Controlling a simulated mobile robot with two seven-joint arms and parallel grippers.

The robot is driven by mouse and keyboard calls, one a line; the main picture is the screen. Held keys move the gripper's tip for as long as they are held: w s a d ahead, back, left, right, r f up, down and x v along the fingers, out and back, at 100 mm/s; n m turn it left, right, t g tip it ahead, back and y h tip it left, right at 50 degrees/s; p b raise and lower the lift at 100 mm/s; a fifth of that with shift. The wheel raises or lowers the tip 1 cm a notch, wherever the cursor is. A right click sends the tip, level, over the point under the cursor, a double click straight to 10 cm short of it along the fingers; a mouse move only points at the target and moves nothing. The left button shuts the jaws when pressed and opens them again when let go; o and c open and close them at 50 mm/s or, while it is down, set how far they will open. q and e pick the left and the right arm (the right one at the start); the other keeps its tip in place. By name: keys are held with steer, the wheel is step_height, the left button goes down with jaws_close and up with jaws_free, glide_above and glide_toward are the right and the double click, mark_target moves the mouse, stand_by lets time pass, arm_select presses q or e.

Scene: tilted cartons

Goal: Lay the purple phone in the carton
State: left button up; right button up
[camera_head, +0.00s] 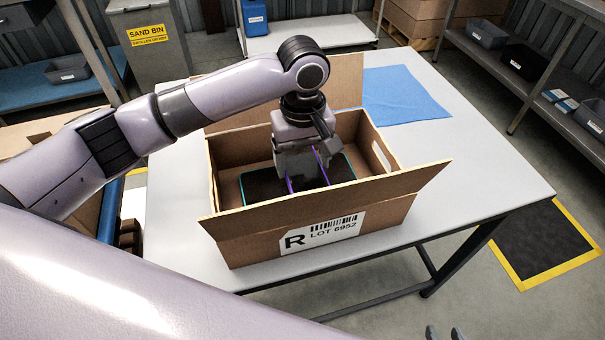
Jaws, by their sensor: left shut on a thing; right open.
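The open carton (255,236) stands on the table with its flaps spread; its front bears a label reading "R LOT 6952". My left gripper (304,172) reaches down inside it, shut on the purple phone (322,166). A dark phone with a teal edge (345,168) lies in the carton under and behind the purple one. I cannot tell whether the two touch. My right gripper (445,334) shows only its fingertips at the bottom edge, apart and empty.
The grey table (480,185) is clear to the right of the carton. A blue cloth (403,95) lies behind it. The raised flaps and carton walls surround my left gripper. Shelves with bins stand at the right, and a sand bin (150,50) stands at the back left.

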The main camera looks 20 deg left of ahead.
mark_target(302, 166)
arm_select(q)
step_height(302, 166, down, 4)
steer(key=shift+f, duration=0.25)
steer(key=shift+f, duration=0.35)
steer(key=shift+f+p, duration=0.2)
steer(key=shift+p, duration=0.1)
steer(key=o, duration=1.1)
steer(key=shift+o, duration=0.2)
steer(key=shift+r+b, duration=0.55)
steer(key=shift+b, duration=0.1)
step_height(302, 166, up, 12)
steer(key=shift+r+p, duration=0.1)
steer(key=shift+p, duration=0.35)
